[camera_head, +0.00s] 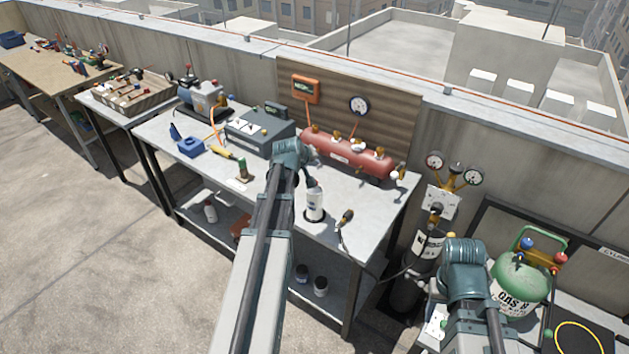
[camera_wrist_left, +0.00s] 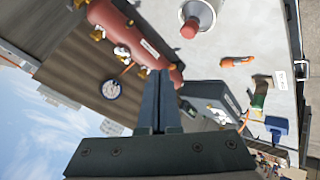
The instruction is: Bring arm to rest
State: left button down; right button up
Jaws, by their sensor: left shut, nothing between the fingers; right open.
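My left arm (camera_head: 262,225) reaches up from the bottom of the head view over the middle workbench (camera_head: 365,236). The left gripper (camera_wrist_left: 160,78) shows plainly in the left wrist view, with its dark fingers together and nothing between them. The fingers appear in front of the red tank (camera_wrist_left: 128,35), but I cannot tell the gap. My right arm (camera_head: 466,275) is at the lower right of the head view, its bend beside the green gas cylinder (camera_head: 522,285). I cannot make out the right gripper's fingers in either view.
The red tank also shows at the bench's back (camera_head: 350,153). A white canister (camera_head: 315,207) stands right of my left arm. Gauges (camera_head: 454,176) rise near my right arm. Open floor (camera_head: 90,260) lies left.

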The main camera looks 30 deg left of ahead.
dwell(0.4)
pick_arm(q)
jog(key=s+d+f+m+g+h, duration=0.1)
jog(key=s+d+f+m, duration=0.15)
jog(key=d, duration=0.55)
jog(key=s+d+f+m+g, duration=0.1)
jog(key=s+d+m+g, duration=0.15)
jog(key=d, duration=0.45)
jog(key=s+d+f+m+g+h, duration=0.1)
jog(key=s+d+m, duration=0.15)
jog(key=d, duration=0.55)
jog(key=s+d+f+m+g+y, duration=0.1)
jog(key=s+d+m+g, duration=0.1)
jog(key=s+d, duration=0.5)
jog(key=s+d+f+m+g+y, duration=0.1)
jog(key=s+d+m+g, duration=0.2)
jog(key=s+d, duration=0.3)
jog(key=s+m, duration=0.1)
jog(key=s, duration=0.4)
jog(key=shift+s+d+m, duration=0.35)
